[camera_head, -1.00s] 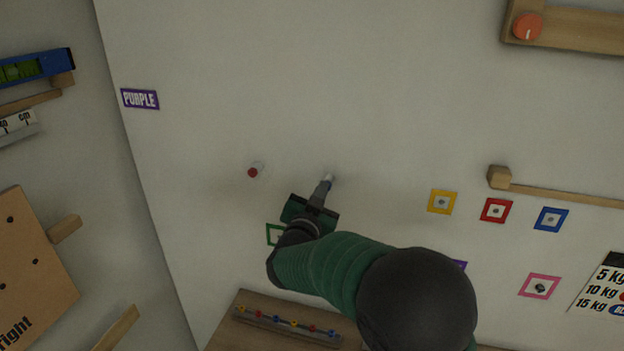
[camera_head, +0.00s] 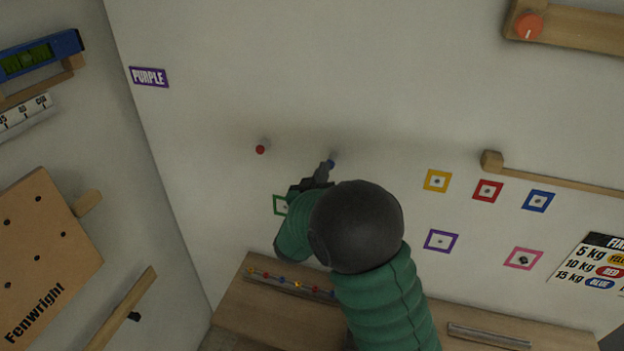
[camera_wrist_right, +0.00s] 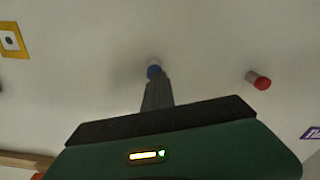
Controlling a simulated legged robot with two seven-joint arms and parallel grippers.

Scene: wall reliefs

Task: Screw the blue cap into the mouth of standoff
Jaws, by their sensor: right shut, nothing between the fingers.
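The small blue cap (camera_head: 331,164) sits at the end of a pale standoff (camera_head: 334,155) that sticks out of the wall. Both also show in the right wrist view, the blue cap (camera_wrist_right: 154,71) in front of the standoff (camera_wrist_right: 153,61). How deep the cap sits cannot be told. My right gripper (camera_head: 325,172) is shut, its fingertips right at the cap with nothing between them. In the right wrist view its grey fingers (camera_wrist_right: 156,84) hide part of the cap. My left gripper is not in view.
Another standoff with a red cap (camera_head: 260,149) stands to the left. A green-framed square (camera_head: 280,205) is partly behind my arm. A wooden shelf (camera_head: 255,310) juts out below. A wooden bar (camera_head: 560,185) lies to the right.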

